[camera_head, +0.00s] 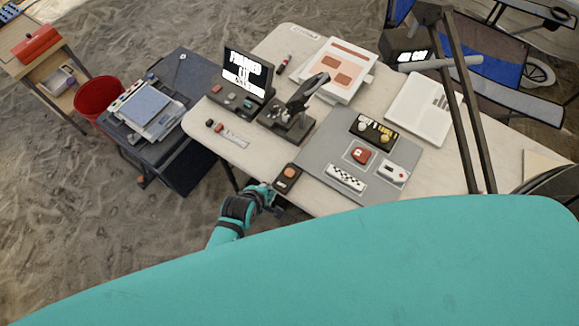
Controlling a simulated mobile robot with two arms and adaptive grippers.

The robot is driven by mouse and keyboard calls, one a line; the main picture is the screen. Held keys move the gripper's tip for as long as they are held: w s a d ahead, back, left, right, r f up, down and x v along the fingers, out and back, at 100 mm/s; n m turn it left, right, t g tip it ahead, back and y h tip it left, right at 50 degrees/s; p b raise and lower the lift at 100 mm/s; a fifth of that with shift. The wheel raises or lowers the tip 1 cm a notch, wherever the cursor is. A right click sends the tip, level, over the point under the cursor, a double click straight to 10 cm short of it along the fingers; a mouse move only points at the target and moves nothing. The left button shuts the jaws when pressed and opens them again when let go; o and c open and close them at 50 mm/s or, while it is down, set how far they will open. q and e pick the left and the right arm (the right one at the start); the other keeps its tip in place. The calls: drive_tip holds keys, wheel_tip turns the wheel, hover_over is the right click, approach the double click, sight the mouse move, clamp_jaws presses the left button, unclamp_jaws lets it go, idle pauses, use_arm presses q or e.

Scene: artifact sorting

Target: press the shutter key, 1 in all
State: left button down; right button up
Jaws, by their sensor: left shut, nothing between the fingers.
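A small dark box with a round orange button (289,173), which looks like the shutter key, sits at the table's near left edge. My left gripper (274,204) is shut and empty, just below and left of this box in the picture, at the table edge. Whether its fingertips touch the box I cannot tell. My teal body hides the area below the gripper. My right gripper is not in view.
On the table (225,148) a grey mat (322,147) holds a red item (361,154), a checkered scale strip and small pieces. A black stand (288,121) and a lit display (243,72) stand behind. A dark cart (190,150) and red bucket (98,95) are at left.

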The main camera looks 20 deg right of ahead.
use_arm(q)
drive_tip(key=w+d+r+n+h, duration=0.1)
drive_tip(key=w+d+r+n, duration=0.1)
drive_tip(key=d+r, duration=0.2)
drive_tip(key=w+d+r+n+t+p, duration=0.1)
drive_tip(key=d+r+n, duration=0.2)
drive_tip(key=r, duration=0.5)
drive_tip(key=shift+w+d+r+h+p, duration=0.15)
drive_tip(key=shift+w+d+h+p, duration=0.2)
drive_tip(key=shift+d, duration=0.55)
drive_tip(key=b, duration=0.8)
hover_over(292, 173)
wheel_tip(292, 173, down, 7)
drive_tip(key=shift+a+r, duration=0.1)
wheel_tip(292, 173, down, 2)
drive_tip(key=shift+b, duration=0.35)
drive_tip(key=shift+f, duration=0.45)
